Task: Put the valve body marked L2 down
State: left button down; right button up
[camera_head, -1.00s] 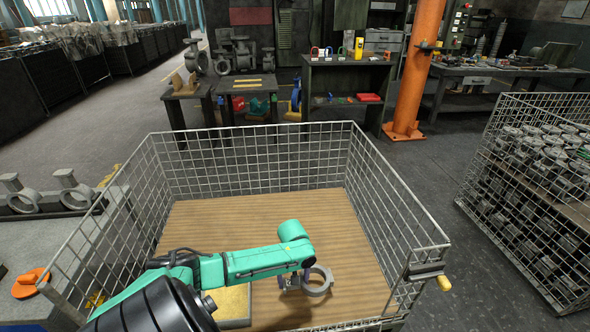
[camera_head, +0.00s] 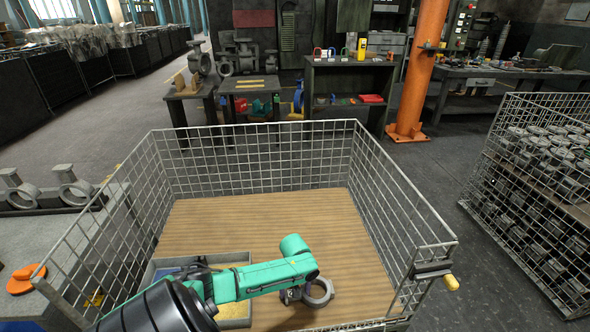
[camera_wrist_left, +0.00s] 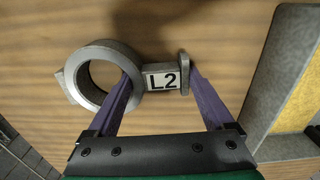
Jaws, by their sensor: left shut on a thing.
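The valve body marked L2 (camera_head: 319,293) is a grey ring with a short neck and an end flange. In the left wrist view its black-on-white L2 label (camera_wrist_left: 161,80) faces the camera. My left gripper (camera_head: 288,295) is shut on it. The purple fingers (camera_wrist_left: 165,90) span the neck, one by the ring (camera_wrist_left: 82,80), one by the flange (camera_wrist_left: 184,72). The valve body is over the wooden floor (camera_head: 270,215) of the wire cage; I cannot tell whether it touches the boards. My right gripper is not in view.
Mesh walls (camera_head: 255,150) surround the wooden floor. A grey-rimmed tray (camera_head: 238,257) with yellow and blue compartments lies left of the valve body, partly behind my arm. The boards farther back are clear. More castings (camera_head: 75,190) stand on a bench outside at left.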

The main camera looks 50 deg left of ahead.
pick_arm(q)
jog(key=shift+w, duration=0.15)
dwell(0.4)
grip_release()
jog(key=shift+s+f, duration=0.1)
jog(key=shift+s, duration=0.15)
notch_tip(320, 180, up, 15)
jog(key=p, duration=0.4)
jog(key=shift+p, duration=0.3)
jog(key=shift+f, duration=0.1)
